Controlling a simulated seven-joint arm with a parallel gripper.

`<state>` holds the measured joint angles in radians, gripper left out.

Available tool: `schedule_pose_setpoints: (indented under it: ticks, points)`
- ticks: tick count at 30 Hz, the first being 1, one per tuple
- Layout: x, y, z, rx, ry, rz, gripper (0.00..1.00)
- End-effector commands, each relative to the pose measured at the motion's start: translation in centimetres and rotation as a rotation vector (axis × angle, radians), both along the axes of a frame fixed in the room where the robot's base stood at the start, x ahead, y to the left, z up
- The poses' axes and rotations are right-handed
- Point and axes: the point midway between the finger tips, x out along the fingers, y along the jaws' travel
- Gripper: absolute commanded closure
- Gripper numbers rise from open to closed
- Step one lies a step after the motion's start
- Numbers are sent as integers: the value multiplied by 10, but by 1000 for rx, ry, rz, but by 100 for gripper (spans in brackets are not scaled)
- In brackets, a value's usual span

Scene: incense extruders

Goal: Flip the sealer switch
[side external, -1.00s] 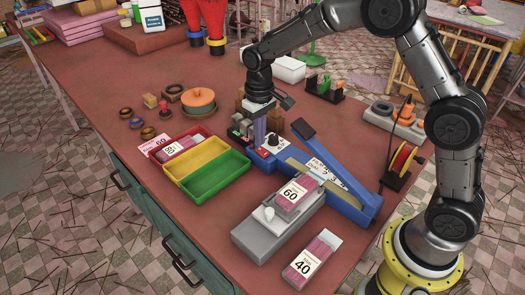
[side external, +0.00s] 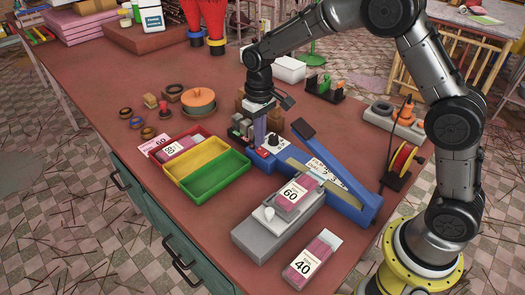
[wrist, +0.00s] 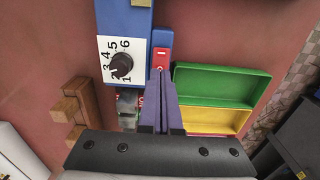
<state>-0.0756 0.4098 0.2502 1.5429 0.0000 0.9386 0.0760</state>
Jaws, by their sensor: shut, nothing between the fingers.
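The blue sealer (side external: 320,180) lies on the table with its long lever arm raised at an angle. Its end carries a black dial on a white numbered plate (wrist: 122,64). Beside the dial is a red switch panel (wrist: 162,58) with a small white mark; it also shows in the side view (side external: 263,153). My gripper (wrist: 161,76) is shut and empty, its purple fingers pointing down. The fingertips are at the near edge of the red panel and cover part of it. I cannot tell whether they touch the switch, or which way it is set.
The green tray (wrist: 226,70) and yellow tray (side external: 181,155) sit close beside the sealer. A grey scale (side external: 250,239) holding a pink pack labelled 60 (side external: 298,188) stands in front. Wooden blocks (wrist: 84,105) are close to my gripper.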

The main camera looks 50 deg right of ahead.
Motion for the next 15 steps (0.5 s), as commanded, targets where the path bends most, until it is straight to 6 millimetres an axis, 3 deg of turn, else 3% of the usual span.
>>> schedule_pose_setpoints:
  ticks: [15]
  points:
    - [0,0,-5,0,1,0,100]
